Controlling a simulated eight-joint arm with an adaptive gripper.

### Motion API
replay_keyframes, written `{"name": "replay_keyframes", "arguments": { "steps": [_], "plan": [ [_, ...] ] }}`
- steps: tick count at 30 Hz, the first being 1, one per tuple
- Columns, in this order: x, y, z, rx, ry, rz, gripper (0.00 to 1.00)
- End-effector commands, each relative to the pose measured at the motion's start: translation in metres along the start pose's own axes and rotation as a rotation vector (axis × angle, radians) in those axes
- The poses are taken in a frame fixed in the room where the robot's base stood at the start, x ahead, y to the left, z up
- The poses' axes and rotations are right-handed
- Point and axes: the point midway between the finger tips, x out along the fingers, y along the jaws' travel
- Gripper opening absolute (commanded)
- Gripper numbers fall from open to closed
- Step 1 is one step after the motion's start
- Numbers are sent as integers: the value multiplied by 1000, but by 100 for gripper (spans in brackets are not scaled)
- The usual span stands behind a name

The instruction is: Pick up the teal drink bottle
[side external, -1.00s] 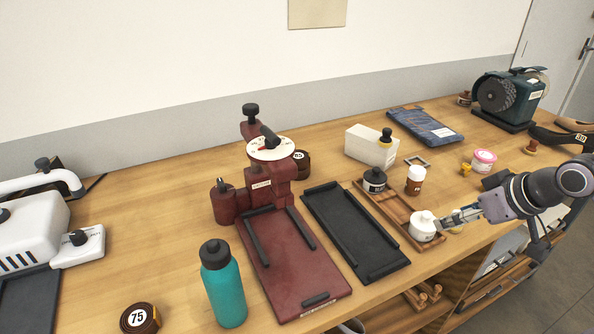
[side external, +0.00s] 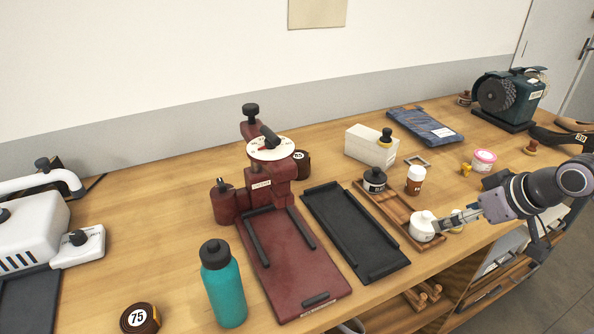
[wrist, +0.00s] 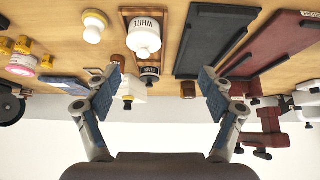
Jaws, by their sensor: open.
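The teal drink bottle (side external: 225,290) stands upright near the front edge of the bench at the lower left of the side view, with a black cap. It is not visible in the wrist view. My gripper (side external: 449,227) is at the right side of the bench, far to the right of the bottle, by the white jar (side external: 421,226). In the wrist view my gripper (wrist: 158,95) has its fingers wide apart with nothing held between them. The white jar (wrist: 146,36) appears beyond the fingers, upside down in that view.
A dark red press (side external: 295,270) stands just right of the bottle, and a black tray (side external: 355,240) lies between it and the wooden tray (side external: 400,235). A tape roll (side external: 140,318) lies left of the bottle. A white machine (side external: 35,225) is at far left.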

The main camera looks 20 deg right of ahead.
Motion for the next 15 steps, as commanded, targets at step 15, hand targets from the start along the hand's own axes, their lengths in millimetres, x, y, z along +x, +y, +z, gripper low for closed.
{"name": "replay_keyframes", "arguments": {
  "steps": [15],
  "plan": [
    [-90, 0, -64, 0, 0, 0, 82]
  ]
}}
